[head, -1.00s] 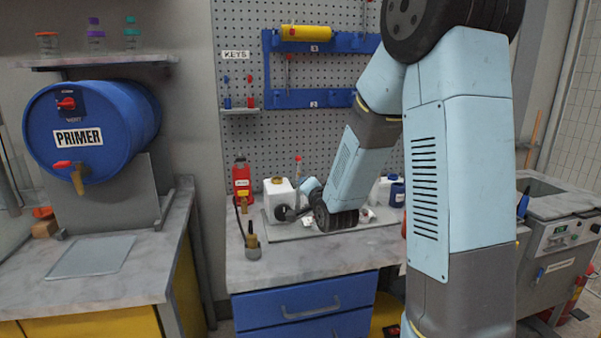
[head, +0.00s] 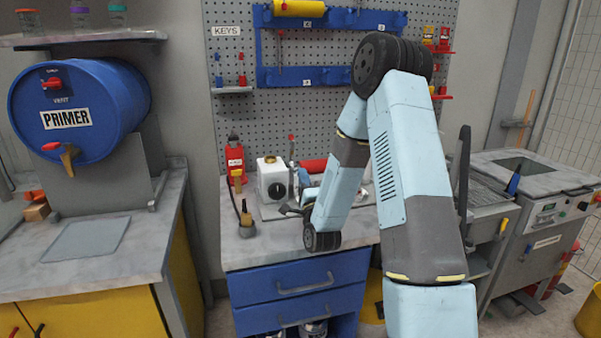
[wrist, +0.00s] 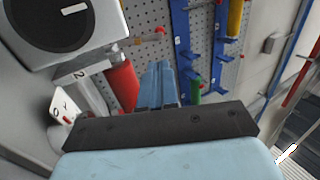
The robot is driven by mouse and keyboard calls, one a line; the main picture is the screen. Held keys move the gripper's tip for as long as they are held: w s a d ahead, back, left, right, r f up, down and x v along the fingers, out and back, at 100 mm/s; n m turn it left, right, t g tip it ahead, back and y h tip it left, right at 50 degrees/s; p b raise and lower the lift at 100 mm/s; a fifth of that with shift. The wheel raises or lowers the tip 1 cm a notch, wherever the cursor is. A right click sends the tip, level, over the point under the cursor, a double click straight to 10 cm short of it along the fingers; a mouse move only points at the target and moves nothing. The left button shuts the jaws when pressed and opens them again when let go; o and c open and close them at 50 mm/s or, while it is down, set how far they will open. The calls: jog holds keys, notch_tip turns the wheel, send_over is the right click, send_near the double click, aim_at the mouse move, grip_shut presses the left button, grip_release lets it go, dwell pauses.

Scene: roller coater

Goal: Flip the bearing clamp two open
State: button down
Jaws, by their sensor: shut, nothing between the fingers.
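The roller coater has a white housing with a dark round dial (head: 276,190), which is large at the upper left of the wrist view. Next to it, a grey block marked 2 (wrist: 80,75) sits at the near end of the red roller (wrist: 122,84); this is bearing clamp two. A thin lever with an orange-red tip (wrist: 160,30) runs out beside the block; whether it belongs to the clamp I cannot tell. My gripper (wrist: 158,80) is shut and empty, to the right of the roller and apart from the clamp. In the head view the clamp is too small to make out.
A white switch plate (wrist: 64,106) lies left of the roller in the wrist view. The pegboard (head: 235,110) rises behind. The bench front (head: 280,250) is clear.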

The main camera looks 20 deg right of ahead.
aim_at(292, 143)
jog(key=x, duration=1.2)
jog(key=shift+w, duration=0.1)
jog(key=shift+a, duration=0.15)
